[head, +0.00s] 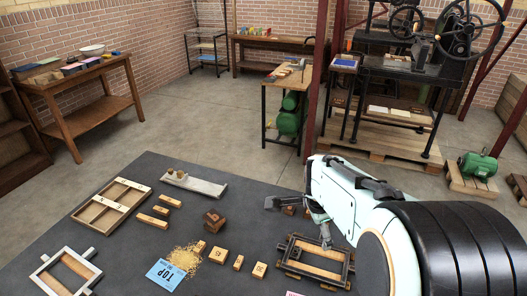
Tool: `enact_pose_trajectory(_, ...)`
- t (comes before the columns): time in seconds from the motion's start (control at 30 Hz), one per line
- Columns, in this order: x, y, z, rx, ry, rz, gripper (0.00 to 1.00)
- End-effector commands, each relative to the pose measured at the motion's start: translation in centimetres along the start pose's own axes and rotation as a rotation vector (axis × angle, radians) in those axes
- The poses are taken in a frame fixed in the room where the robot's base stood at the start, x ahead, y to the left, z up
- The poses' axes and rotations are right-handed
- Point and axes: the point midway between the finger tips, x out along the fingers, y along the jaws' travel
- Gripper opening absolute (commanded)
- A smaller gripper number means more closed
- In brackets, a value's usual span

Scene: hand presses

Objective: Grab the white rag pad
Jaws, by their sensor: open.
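I cannot make out a white rag pad for certain in the head view. A pale, flat, long piece (208,187) lies near the far edge of the dark table, with small brown round things on its left end. A whitish scrap (294,293) is cut off by the bottom edge. My gripper (297,219) is open over the right part of the table, its dark fingers apart. Small brown blocks show partly behind it. My arm hides the table's right side.
The dark table (135,235) holds a divided wooden tray (98,213), a white-edged frame (43,275), a dark-railed wooden frame (318,259), several lettered blocks, a blue card (165,274) and yellow grains (186,257). A press (420,70) stands beyond.

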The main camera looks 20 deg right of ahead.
Motion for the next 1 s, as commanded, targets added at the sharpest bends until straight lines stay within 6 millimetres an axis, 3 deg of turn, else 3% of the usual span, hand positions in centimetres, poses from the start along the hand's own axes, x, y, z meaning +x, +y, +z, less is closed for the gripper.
enact_pose_trajectory(0.03, 3.2, 1.1, -3.3, 0.130, 0.000, 0.056, 0.98)
enact_pose_trajectory(0.1, 7.0, 3.6, -7.2, 0.273, -0.010, 0.122, 0.98)
enact_pose_trajectory(0.2, 11.2, 8.2, -10.4, 0.430, -0.054, 0.214, 0.98)
enact_pose_trajectory(0.27, 12.8, 10.8, -11.3, 0.501, -0.084, 0.256, 0.98)
enact_pose_trajectory(0.33, 13.9, 13.2, -11.9, 0.562, -0.106, 0.291, 0.98)
enact_pose_trajectory(0.43, 14.4, 14.9, -12.7, 0.610, -0.111, 0.307, 0.98)
enact_pose_trajectory(0.57, 15.5, 15.6, -12.7, 0.622, -0.110, 0.308, 0.98)
enact_pose_trajectory(0.8, 19.1, 16.5, -12.0, 0.619, -0.110, 0.308, 0.98)
enact_pose_trajectory(1.0, 20.5, 16.8, -11.7, 0.618, -0.108, 0.305, 0.98)
